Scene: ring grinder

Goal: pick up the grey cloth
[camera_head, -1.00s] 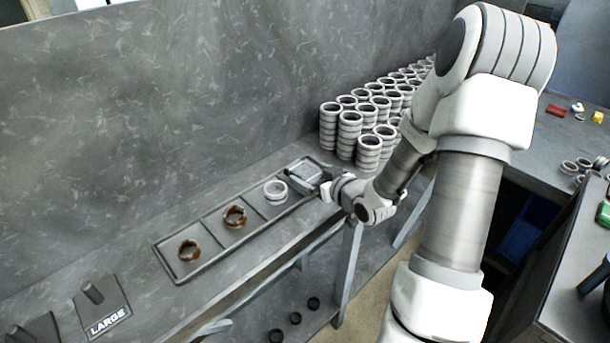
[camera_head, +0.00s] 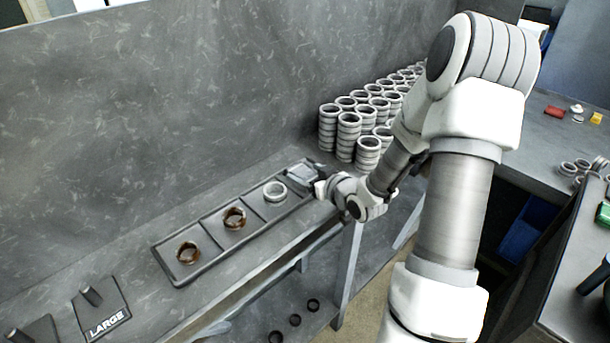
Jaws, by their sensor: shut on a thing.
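The grey cloth (camera_head: 302,174) is a small light-grey folded piece at the far right end of the compartment tray (camera_head: 176,280). My gripper (camera_head: 315,184) is at the cloth's right edge and shut on it. The fingertips are small and partly hidden by the wrist. I cannot tell whether the cloth is clear of the tray floor.
The tray's other compartments hold a clean grey ring (camera_head: 275,191) and two brown rings (camera_head: 234,218) (camera_head: 188,252). Several stacks of grey rings (camera_head: 349,135) stand behind my wrist. A "LARGE" post stand (camera_head: 103,308) is at the lower left. A grey back wall (camera_head: 150,110) bounds the bench.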

